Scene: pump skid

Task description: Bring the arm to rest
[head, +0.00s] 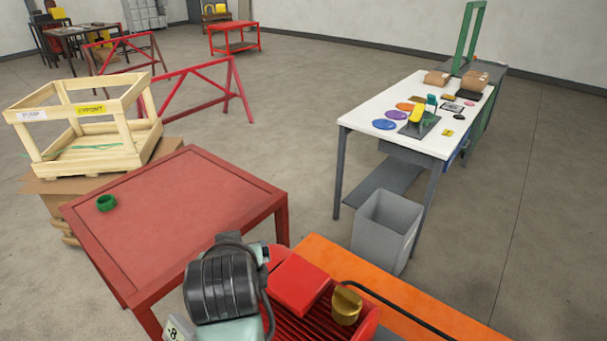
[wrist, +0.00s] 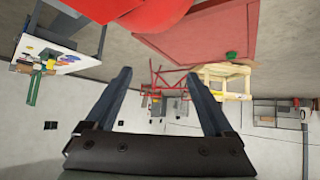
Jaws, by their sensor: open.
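My gripper (wrist: 156,76) shows in the wrist view, with its two dark fingers spread apart and nothing between them. That view is upside down. A large red rounded surface (wrist: 165,12) fills its top edge beyond the fingers; I cannot tell how far it is from them. I cannot make out the gripper in the head view.
A red table (head: 175,215) bears a green ring (head: 106,202). A wooden crate (head: 45,160) stands at left, a white worktable (head: 365,112) and grey bin (head: 385,228) at right. Red machinery (head: 300,283) and an orange beam (head: 400,295) are close in front. Open floor lies beyond.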

